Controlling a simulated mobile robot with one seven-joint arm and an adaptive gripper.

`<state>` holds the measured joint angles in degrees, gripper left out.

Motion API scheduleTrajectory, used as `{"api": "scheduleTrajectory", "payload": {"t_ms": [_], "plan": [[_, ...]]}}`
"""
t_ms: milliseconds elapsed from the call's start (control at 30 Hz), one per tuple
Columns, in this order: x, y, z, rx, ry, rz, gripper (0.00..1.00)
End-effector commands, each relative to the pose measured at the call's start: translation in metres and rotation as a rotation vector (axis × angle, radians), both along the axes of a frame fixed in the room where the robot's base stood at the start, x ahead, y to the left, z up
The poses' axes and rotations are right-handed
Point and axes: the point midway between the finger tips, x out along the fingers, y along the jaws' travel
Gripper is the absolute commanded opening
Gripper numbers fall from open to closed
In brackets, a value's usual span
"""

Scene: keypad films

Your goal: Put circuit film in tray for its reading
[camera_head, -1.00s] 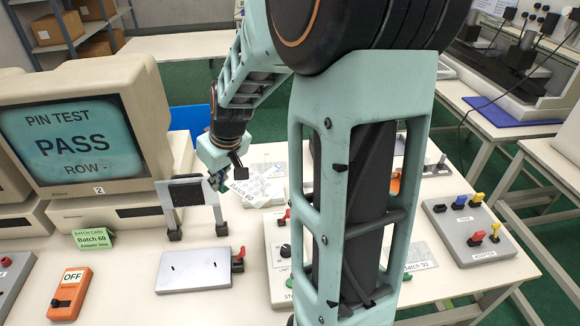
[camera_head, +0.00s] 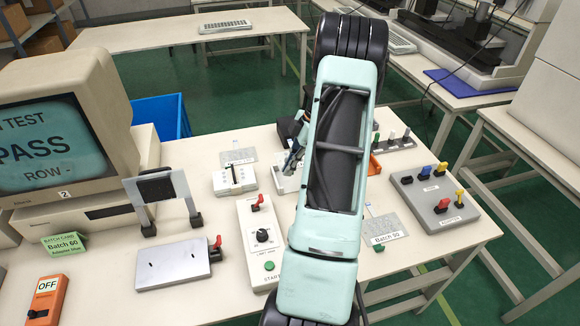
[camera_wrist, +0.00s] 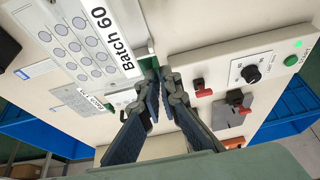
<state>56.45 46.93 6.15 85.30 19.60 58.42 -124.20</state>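In the wrist view, the circuit film (camera_wrist: 85,45) is a pale sheet with grey circles and a "Batch 60" label. Its green tab is at the tips of my gripper (camera_wrist: 156,70), whose fingers meet there and appear shut on it. In the head view, my gripper (camera_head: 296,152) is mostly hidden behind my arm, over the table's middle, and the held film is hidden. The monitor (camera_head: 45,145) reads PASS, partly cut off. A batch card (camera_head: 65,245) reads Batch 60, with a blurred adapter line. I cannot identify the tray for that reading.
A control box (camera_head: 262,245) stands mid-table. Another Batch 60 film (camera_head: 384,230) and an adapter board (camera_head: 430,200) lie right. A blue bin (camera_head: 160,115) is behind.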

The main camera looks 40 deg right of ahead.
Motion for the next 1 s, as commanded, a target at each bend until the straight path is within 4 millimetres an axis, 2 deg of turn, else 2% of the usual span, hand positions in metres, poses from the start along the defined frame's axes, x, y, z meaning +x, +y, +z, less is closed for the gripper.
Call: {"api": "scheduleTrajectory", "payload": {"t_ms": [633, 1000], "plan": [[-0.001, -0.002, -0.004, 0.003, -0.006, 0.011, 0.00], [-0.002, -0.003, -0.040, 0.003, -0.005, 0.011, 0.00]]}}
